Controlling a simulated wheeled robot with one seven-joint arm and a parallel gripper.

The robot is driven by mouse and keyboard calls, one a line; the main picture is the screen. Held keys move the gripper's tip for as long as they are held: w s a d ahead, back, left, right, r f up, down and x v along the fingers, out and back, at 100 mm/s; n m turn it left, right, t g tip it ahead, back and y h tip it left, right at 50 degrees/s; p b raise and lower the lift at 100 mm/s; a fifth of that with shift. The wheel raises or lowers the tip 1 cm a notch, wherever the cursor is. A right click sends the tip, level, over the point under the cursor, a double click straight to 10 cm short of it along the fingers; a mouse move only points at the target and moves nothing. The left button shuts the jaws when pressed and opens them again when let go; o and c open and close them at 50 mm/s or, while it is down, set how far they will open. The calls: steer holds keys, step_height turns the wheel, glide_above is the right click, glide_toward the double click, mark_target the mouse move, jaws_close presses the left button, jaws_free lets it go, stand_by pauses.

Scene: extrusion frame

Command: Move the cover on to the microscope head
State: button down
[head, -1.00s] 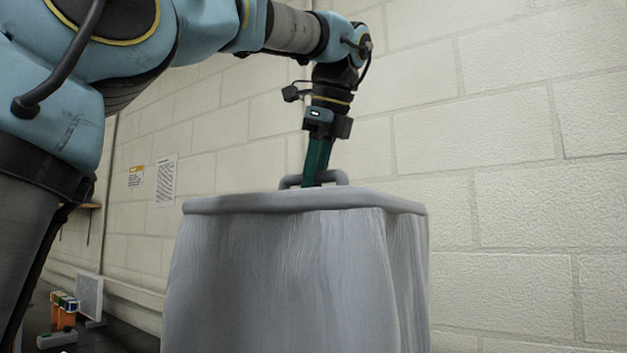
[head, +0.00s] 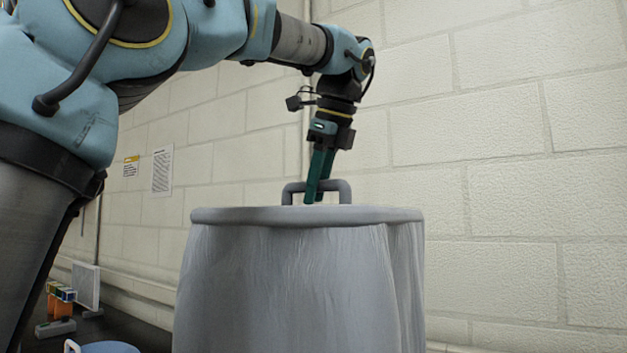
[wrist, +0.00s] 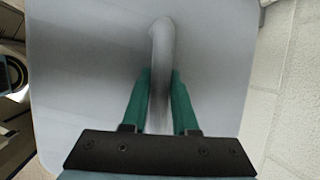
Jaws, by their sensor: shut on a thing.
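The cover (head: 290,290) is a large grey draped hood with a flat rimmed top and a grey bar handle (head: 338,186). It fills the lower middle of the head view. My gripper (head: 314,198) points down at the top of the cover, with its green fingers on either side of the handle. In the wrist view my gripper (wrist: 160,95) is shut on the handle (wrist: 162,45), and the flat cover top (wrist: 90,60) spreads beneath. I cannot pick out the microscope head; the cover hides what is behind or under it.
A dark bench (head: 130,328) runs at lower left with an orange item (head: 60,305), a grey block (head: 55,328), a pale upright panel (head: 86,285) and a blue round item (head: 105,347). A pale block wall (head: 510,180) stands close behind and to the right.

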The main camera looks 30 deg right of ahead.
steer(key=c, duration=0.6)
jaws_free()
